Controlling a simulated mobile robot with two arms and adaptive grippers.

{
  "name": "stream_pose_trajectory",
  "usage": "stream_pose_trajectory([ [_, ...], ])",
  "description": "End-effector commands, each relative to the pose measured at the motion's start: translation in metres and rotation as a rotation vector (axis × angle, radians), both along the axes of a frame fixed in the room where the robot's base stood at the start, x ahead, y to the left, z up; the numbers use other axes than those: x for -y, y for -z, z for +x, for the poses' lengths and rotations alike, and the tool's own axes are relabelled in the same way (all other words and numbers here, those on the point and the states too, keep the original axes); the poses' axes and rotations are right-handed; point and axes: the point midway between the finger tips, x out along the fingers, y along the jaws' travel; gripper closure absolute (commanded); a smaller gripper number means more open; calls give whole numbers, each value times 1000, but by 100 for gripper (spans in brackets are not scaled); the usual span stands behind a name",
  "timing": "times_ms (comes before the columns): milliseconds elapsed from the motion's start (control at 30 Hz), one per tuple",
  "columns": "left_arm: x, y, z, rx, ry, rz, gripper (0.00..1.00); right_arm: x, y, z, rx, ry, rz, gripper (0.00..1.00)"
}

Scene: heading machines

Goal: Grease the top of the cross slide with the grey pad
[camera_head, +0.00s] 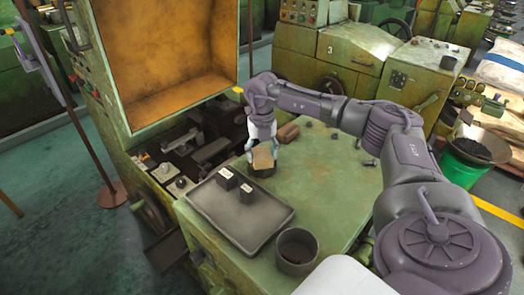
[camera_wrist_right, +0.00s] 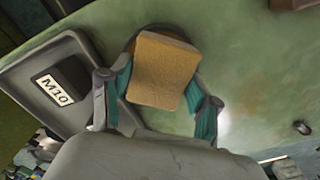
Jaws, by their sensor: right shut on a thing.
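My right gripper (camera_head: 262,150) is shut on a block-like pad (camera_head: 263,159) over the green table top. The pad's visible face is tan, not grey, and it also shows between the teal fingers in the right wrist view (camera_wrist_right: 162,70). A dark round container (camera_head: 262,172) is just under the pad; I cannot tell whether they touch. Grey metal slide parts (camera_head: 212,150), probably including the cross slide, lie inside the open green machine, left of the gripper. The cross slide's top is not clearly distinguishable. My left gripper is not in view.
A grey tray (camera_head: 245,228) with two dark labelled blocks (camera_head: 227,178) lies on the table (camera_head: 330,185). A grey cup (camera_head: 296,252) stands in front. A brown block (camera_head: 288,133) is behind the gripper. The machine's raised orange-lined cover (camera_head: 170,60) stands above the slide parts.

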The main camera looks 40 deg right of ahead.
Motion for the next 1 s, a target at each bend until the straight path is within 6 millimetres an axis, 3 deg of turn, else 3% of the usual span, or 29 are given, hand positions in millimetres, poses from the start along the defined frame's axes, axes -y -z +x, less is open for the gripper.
stream_pose_trajectory([
  [567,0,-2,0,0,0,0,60,-1,0,-1,-4,-1,0,66],
  [1000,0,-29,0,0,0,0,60,0,-36,0,-1,-1,0,66],
])
